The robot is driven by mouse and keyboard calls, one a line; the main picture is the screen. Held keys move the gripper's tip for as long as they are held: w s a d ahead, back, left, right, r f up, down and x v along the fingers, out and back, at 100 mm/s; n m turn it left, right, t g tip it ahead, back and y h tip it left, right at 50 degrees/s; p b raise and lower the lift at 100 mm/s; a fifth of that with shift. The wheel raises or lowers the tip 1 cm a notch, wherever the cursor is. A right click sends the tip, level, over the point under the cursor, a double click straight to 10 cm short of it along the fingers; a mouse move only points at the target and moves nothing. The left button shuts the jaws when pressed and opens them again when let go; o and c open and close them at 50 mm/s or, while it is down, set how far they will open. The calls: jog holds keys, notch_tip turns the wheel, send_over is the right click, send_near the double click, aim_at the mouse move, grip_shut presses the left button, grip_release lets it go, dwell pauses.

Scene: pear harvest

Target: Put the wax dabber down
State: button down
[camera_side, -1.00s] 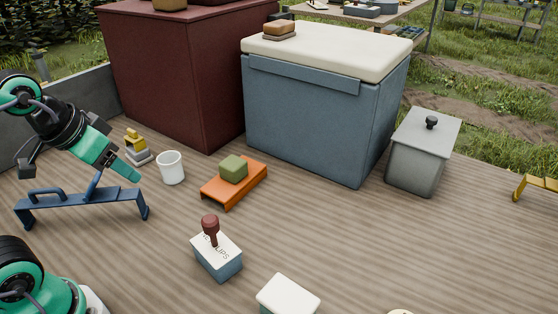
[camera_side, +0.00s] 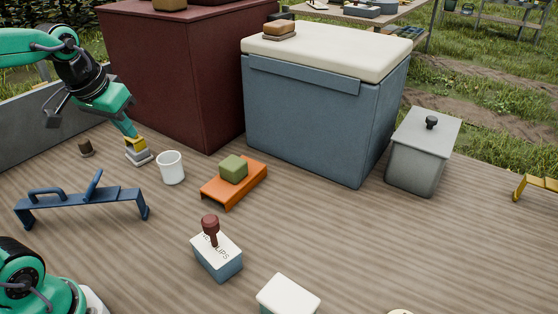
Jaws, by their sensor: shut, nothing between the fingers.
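My gripper (camera_side: 131,132) is at the left, pointing down, shut and empty. Its tip overlaps the top of a small yellow piece on a stepped pale grey base (camera_side: 138,157). I cannot tell whether it touches the piece or is only in front of it. Nothing here is clearly marked as the wax dabber. A dark red knobbed handle (camera_side: 210,228) stands upright on a lettered white-topped blue box (camera_side: 229,267), apart from my gripper. A short dark brown stub (camera_side: 85,148) stands on the deck left of the yellow piece.
A white cup (camera_side: 171,168) stands just right of the yellow piece. A green block (camera_side: 233,168) sits on an orange stand (camera_side: 250,185). A blue stand (camera_side: 80,201) is at front left. A large maroon box (camera_side: 170,80) and a blue cooler (camera_side: 310,125) block the back.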

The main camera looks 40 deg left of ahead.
jog(key=w+a+n+g, duration=0.1)
jog(key=w+a+n, duration=0.2)
jog(key=w+a, duration=0.5)
jog(key=n+g+h, duration=0.1)
jog(key=n+g, duration=0.2)
jog(key=n, duration=0.3)
send_near(86, 148)
jog(key=s+d, duration=0.3)
jog(key=d, duration=0.2)
jog(key=shift+a+r, duration=0.15)
jog(key=shift+a, duration=0.1)
notch_tip(86, 148, down, 10)
jog(key=shift+r, duration=0.1)
jog(key=shift+w+a, duration=0.55)
jog(key=shift+a, duration=0.3)
jog(key=shift+w+a, duration=0.5)
jog(key=shift+a, duration=0.3)
jog(key=shift+w+a, duration=0.1)
